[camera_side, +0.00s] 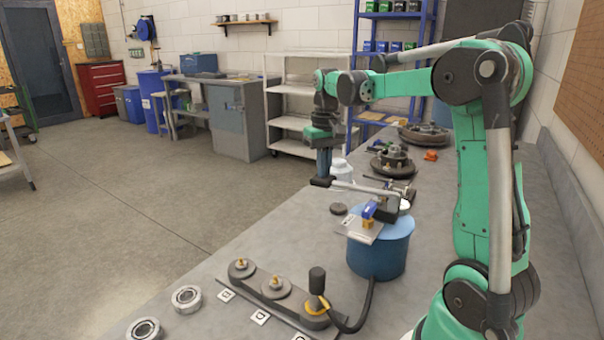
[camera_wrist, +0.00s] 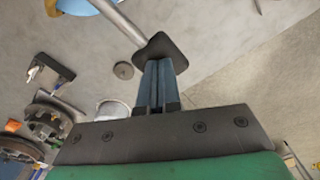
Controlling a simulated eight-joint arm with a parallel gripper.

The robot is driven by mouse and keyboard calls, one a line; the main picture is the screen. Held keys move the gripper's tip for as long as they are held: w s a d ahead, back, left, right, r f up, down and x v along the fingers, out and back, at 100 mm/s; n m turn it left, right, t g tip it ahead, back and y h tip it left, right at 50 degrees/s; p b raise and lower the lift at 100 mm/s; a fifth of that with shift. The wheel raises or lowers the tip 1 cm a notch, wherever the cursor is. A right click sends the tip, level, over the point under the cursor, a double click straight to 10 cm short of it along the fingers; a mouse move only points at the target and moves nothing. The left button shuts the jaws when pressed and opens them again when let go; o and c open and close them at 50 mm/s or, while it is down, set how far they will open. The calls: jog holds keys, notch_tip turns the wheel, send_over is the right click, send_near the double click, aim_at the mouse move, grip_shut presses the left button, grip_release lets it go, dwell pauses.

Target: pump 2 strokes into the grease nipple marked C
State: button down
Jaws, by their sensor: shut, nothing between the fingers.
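A blue grease bucket (camera_side: 380,254) stands on the bench with a pump head on top. Its grey lever (camera_side: 362,188) runs left, about level, to a black grip (camera_side: 321,182). My gripper (camera_side: 324,176) points down at the grip, its fingers shut with nothing between them. In the wrist view the fingertips (camera_wrist: 157,62) meet the black grip (camera_wrist: 160,48); whether they touch is unclear. A black hose (camera_side: 368,305) runs from the bucket to a coupler (camera_side: 317,283) on the nearest nipple of the bar (camera_side: 272,297). The tag (camera_side: 300,337) beside it, cut by the frame edge, seems to read C.
Two uncovered brass nipples (camera_side: 241,263) (camera_side: 275,281) sit on the same bar. Bearings (camera_side: 187,299) lie at its left. A white container (camera_side: 341,173) and hub parts (camera_side: 392,161) stand behind the bucket. The bench's left edge is close to the lever grip.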

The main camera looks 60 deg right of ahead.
jog(key=shift+f, duration=0.45)
jog(key=shift+r, duration=0.1)
notch_tip(320, 180, up, 12)
jog(key=s, duration=0.1)
dwell(1.1)
jog(key=shift+s, duration=0.1)
jog(key=s+a+f+n+t, duration=0.1)
jog(key=a+f+n+t, duration=0.2)
jog(key=a+f, duration=0.3)
jog(key=s+a+f+n+t, duration=0.2)
jog(key=a+f, duration=0.5)
jog(key=a, duration=0.7)
jog(key=shift+f+n+t, duration=0.25)
jog(key=shift+n+t, duration=0.25)
jog(key=shift+t, duration=0.6)
